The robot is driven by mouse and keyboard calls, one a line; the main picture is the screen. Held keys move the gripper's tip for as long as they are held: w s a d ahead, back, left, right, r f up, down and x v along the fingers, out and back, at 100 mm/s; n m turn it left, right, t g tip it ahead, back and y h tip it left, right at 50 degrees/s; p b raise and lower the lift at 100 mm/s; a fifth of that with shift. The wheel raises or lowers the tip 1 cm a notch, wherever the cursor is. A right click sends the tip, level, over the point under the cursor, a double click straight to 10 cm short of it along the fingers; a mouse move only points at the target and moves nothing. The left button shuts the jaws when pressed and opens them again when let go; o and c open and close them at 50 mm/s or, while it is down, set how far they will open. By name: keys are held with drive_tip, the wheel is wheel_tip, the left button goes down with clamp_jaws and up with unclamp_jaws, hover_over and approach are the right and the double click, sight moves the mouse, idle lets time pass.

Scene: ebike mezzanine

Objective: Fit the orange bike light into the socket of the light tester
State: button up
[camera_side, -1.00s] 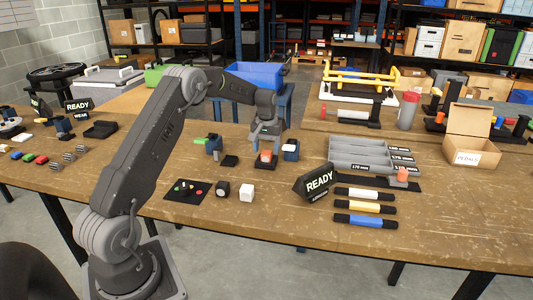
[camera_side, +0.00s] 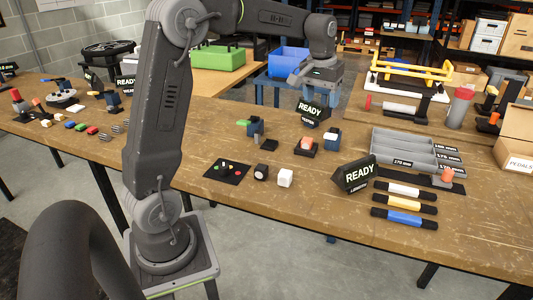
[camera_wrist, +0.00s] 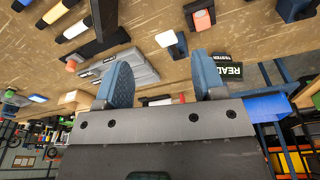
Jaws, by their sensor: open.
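The orange bike light (camera_side: 306,142) sits in the black base of the light tester (camera_side: 307,153) on the wooden bench. It also shows in the wrist view (camera_wrist: 201,20), in its dark holder at the top. Whether it is fully down in the socket is too small to tell. My gripper (camera_side: 307,84) is above and behind the tester, clear of the light. In the wrist view my gripper (camera_wrist: 162,82) has its two blue fingers wide apart, with nothing between them. The tester's READY sign (camera_side: 313,110) stands behind the light.
A blue block with a white top (camera_side: 332,138) stands right beside the tester. A blue block with a green part (camera_side: 254,128) is to the left. A second READY sign (camera_side: 355,175), a grey tray (camera_side: 418,150) and several coloured bars lie to the right.

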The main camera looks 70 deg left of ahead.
drive_tip(key=s+d+r+m+t, duration=0.2)
drive_tip(key=s+d+r+m, duration=0.15)
drive_tip(key=s+d, duration=0.9)
drive_tip(key=s+d+f+m+t, duration=0.1)
drive_tip(key=s+d+f, duration=0.1)
drive_tip(key=s, duration=0.3)
drive_tip(key=s+d+f+m+t, duration=0.1)
drive_tip(key=s+d+f, duration=0.2)
drive_tip(key=s, duration=0.3)
drive_tip(key=shift+s+f+m+h, duration=0.2)
drive_tip(key=shift+m+h, duration=0.1)
drive_tip(key=shift+m, duration=0.05)
